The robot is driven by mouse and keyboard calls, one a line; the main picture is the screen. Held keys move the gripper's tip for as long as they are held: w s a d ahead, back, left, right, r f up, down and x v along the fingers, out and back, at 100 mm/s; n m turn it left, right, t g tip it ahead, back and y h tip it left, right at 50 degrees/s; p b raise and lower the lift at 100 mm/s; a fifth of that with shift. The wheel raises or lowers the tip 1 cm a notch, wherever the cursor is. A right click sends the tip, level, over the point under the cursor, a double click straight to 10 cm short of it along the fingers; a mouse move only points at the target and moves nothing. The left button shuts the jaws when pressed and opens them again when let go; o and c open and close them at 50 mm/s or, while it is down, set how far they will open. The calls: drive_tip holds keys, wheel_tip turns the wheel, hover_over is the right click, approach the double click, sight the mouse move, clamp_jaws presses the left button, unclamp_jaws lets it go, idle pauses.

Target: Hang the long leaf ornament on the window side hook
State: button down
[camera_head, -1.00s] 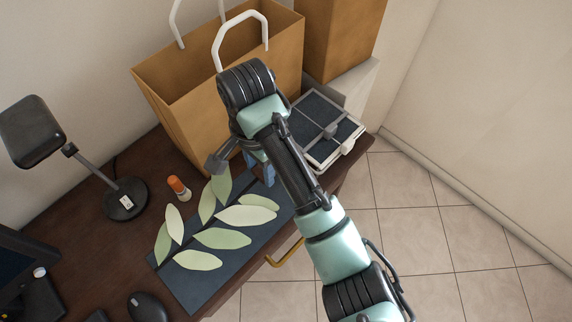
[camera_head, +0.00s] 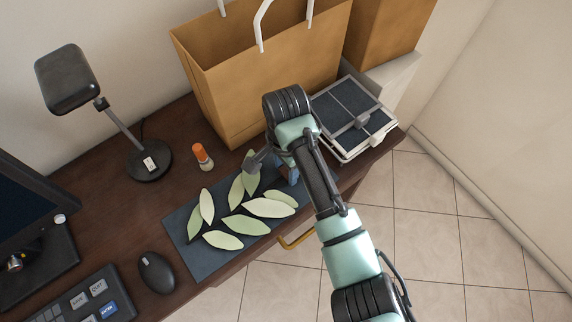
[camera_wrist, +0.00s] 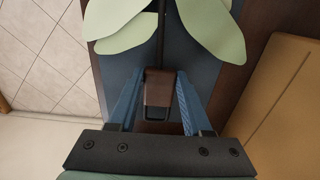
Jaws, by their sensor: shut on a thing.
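The long leaf ornament, with several pale green leaves (camera_head: 268,208) along a dark stem, lies over a dark blue mat (camera_head: 205,262) on the desk. In the wrist view its leaves (camera_wrist: 215,28) fan out at the top. Its stem runs down to a brown end piece (camera_wrist: 158,88) with a dark loop below it. My gripper (camera_wrist: 159,98) is shut on this end piece, with a blue finger on each side. In the head view my gripper (camera_head: 288,172) is low at the mat's far right end, partly hidden by my arm. No window side hook is in view.
A brown paper bag (camera_head: 270,85) stands behind my gripper, and a framed dark panel (camera_head: 352,112) lies to its right. An orange-capped bottle (camera_head: 202,157), lamp (camera_head: 148,160), mouse (camera_head: 156,272) and keyboard (camera_head: 85,305) are left. Tiled floor (camera_head: 420,230) is clear.

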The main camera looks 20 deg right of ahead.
drive_tip(key=shift+f, duration=0.2)
drive_tip(key=shift+c, duration=1.7)
unclamp_jaws()
drive_tip(key=shift+f+b, duration=0.1)
drive_tip(key=shift+b, duration=0.3)
drive_tip(key=shift+f+b, duration=0.1)
drive_tip(key=shift+b, duration=0.4)
wheel_tip(320, 180, up, 13)
drive_tip(key=p, duration=0.6)
drive_tip(key=shift+s+r, duration=0.15)
drive_tip(key=shift+r, duration=0.05)
